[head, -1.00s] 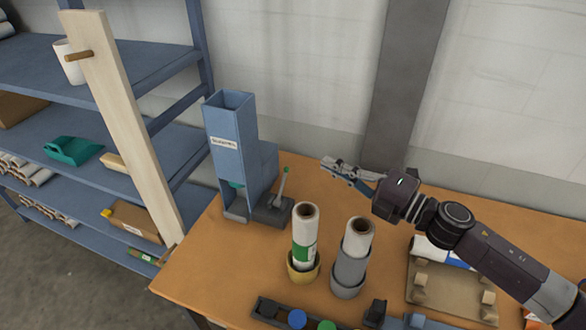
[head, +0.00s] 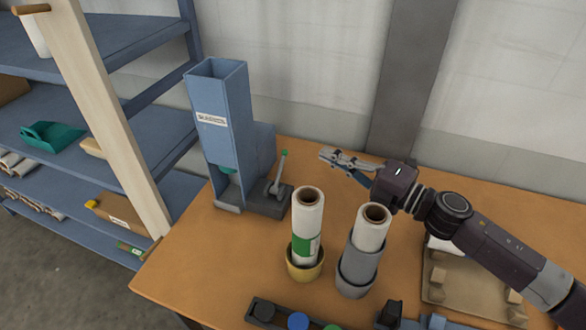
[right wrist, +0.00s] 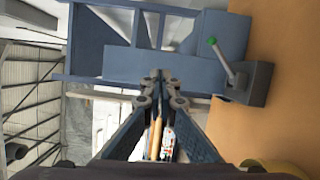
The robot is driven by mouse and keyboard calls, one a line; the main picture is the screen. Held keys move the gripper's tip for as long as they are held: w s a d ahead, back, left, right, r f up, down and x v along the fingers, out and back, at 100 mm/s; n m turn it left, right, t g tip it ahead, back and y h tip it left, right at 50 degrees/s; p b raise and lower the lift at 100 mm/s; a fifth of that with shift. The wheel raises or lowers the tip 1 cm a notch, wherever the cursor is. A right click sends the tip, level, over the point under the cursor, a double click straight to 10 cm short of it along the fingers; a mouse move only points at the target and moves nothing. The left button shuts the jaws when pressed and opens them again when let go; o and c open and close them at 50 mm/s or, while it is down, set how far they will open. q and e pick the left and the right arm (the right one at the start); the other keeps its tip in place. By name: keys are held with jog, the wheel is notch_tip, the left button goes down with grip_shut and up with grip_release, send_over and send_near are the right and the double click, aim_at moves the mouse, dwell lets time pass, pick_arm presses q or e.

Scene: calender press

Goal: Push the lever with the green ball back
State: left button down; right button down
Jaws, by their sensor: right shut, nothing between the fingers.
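The lever with the green ball (head: 280,172) stands on a small dark grey base (head: 266,203) at the right foot of the blue press (head: 222,130). It points up, with the ball at its top. It also shows in the right wrist view (right wrist: 227,65), apart from my fingers. My right gripper (head: 326,153) is shut and empty, to the right of the lever, pointing left toward the press and not touching it. In the right wrist view its closed fingertips (right wrist: 159,76) lie to the left of the lever. My left gripper is not in view.
Two rolls stand in front of the lever, one in a yellow cup (head: 305,265) and one in a grey cup (head: 355,275). A cardboard tray (head: 460,292) lies at right. A row of coloured buttons (head: 298,321) is at the front edge. Blue shelves (head: 140,50) stand at left.

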jog(key=b, duration=1.1)
send_near(280, 171)
jog(key=s+d+r, duration=0.3)
jog(key=s+d, duration=0.1)
jog(key=w+d+p+x, duration=0.2)
jog(key=p+x, duration=0.1)
jog(key=x, duration=1)
jog(key=shift+w, duration=0.2)
jog(key=shift+f, duration=0.1)
jog(key=f+m+p, duration=0.1)
jog(key=p, duration=0.1)
jog(key=w+f+m+g+p, duration=0.1)
jog(key=m+p, duration=0.1)
jog(key=shift+w+d+h+p, duration=0.3)
